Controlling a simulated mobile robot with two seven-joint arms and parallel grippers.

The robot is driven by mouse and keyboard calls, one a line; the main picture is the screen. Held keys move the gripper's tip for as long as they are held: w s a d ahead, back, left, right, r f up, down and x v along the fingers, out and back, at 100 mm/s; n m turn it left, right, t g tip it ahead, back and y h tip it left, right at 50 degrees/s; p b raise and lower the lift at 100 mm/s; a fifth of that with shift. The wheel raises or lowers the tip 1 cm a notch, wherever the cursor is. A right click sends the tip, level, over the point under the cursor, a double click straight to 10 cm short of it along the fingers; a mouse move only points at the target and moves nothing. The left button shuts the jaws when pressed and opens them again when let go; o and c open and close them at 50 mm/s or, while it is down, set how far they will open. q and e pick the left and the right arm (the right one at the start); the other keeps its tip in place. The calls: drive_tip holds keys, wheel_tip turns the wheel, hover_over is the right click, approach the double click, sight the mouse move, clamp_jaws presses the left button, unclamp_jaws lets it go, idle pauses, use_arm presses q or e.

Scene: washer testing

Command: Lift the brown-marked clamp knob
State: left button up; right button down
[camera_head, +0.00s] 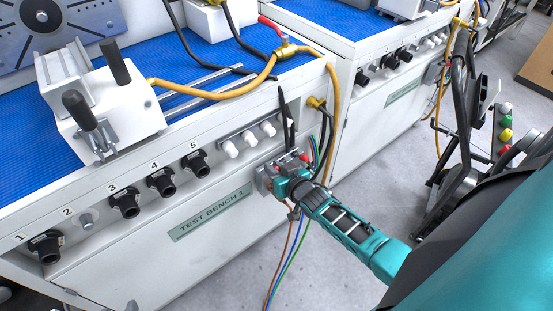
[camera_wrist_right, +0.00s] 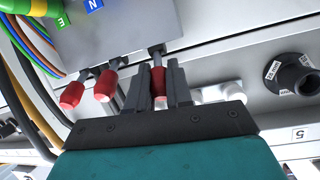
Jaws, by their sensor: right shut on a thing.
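A grey terminal box (camera_wrist_right: 125,30) with three red clamp knobs sits on the front of the test bench. My right gripper (camera_wrist_right: 161,80) is shut on the rightmost red knob (camera_wrist_right: 160,102) in the wrist view, with a dark finger on each side. The knob's metal stem runs up to the box. The other two red knobs (camera_wrist_right: 106,85) (camera_wrist_right: 71,95) stand free to the left. Blue N and green E labels show; no brown mark is visible. In the head view my right gripper (camera_head: 281,176) is against the grey box, partly hiding it. My left gripper is not in view.
Brown, green and blue wires (camera_head: 291,250) hang below the box. A yellow hose (camera_head: 333,110) and black cables pass close by. White knobs (camera_head: 250,139) and numbered black sockets (camera_head: 162,182) line the bench front. The floor in front is clear.

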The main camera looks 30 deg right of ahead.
drive_tip(key=g+p, duration=0.1)
drive_tip(key=p, duration=0.1)
drive_tip(key=w+r+g+p, duration=0.1)
drive_tip(key=g+p, duration=0.1)
drive_tip(key=p, duration=0.1)
drive_tip(key=shift+w+r+g, duration=0.25)
drive_tip(key=shift+r+g, duration=0.05)
drive_tip(key=shift+w+f+g+p, duration=0.1)
drive_tip(key=shift+w+g+p, duration=0.25)
drive_tip(key=shift+g+p, duration=0.3)
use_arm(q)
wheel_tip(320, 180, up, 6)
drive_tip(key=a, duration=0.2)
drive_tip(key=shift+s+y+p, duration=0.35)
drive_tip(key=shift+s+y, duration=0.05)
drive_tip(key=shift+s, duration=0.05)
use_arm(e)
drive_tip(key=shift+w+a+f+g, duration=0.1)
drive_tip(key=shift+w+g, duration=0.25)
drive_tip(key=shift+g, duration=0.6)
drive_tip(key=c, duration=1)
unclamp_jaws()
drive_tip(key=shift+f, duration=0.1)
drive_tip(key=shift+c, duration=0.2)
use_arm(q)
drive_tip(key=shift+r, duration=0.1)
